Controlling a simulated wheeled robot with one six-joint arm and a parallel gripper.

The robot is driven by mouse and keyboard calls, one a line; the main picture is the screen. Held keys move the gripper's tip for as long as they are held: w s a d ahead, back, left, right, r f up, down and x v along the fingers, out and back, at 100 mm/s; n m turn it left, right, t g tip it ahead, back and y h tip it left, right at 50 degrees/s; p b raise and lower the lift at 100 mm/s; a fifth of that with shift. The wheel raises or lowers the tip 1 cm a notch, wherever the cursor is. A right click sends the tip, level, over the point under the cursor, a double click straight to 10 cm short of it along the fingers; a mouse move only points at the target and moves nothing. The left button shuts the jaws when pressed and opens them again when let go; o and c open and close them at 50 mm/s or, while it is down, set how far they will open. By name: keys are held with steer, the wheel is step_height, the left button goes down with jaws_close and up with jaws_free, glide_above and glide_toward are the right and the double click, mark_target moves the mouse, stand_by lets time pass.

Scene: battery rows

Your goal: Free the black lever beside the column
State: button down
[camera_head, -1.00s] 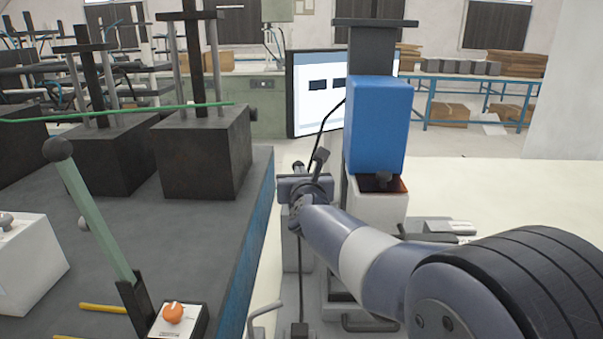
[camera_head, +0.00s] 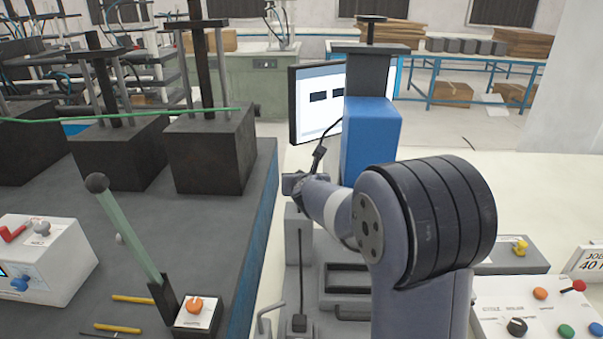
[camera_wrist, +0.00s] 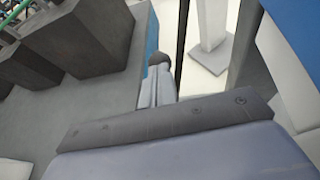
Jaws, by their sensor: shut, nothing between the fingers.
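A thin black rod (camera_head: 301,275) stands upright in the head view, in front of a grey post (camera_head: 298,222), with a dark block at its foot; it may be the black lever. The column (camera_head: 382,72) is dark grey and carries a blue housing (camera_head: 371,135). My gripper (camera_head: 291,184) is small and partly hidden by my arm, left of the blue housing and above the grey post. It is shut and empty. In the wrist view my gripper's end (camera_wrist: 158,75) points toward the bench edge. My arm hides the machine's lower front.
A dark bench (camera_head: 215,235) at left holds black blocks and a green lever with a black knob (camera_head: 128,225). A monitor (camera_head: 318,102) stands behind my gripper. A white button panel (camera_head: 535,305) is at lower right.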

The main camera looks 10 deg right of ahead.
steer(key=p, duration=0.3)
steer(key=shift+w+r+g, duration=0.2)
steer(key=shift+w+g, duration=0.15)
steer(key=shift+g, duration=0.05)
steer(key=shift+f+p, duration=0.1)
steer(key=shift+p, duration=0.25)
steer(key=shift+f, duration=0.25)
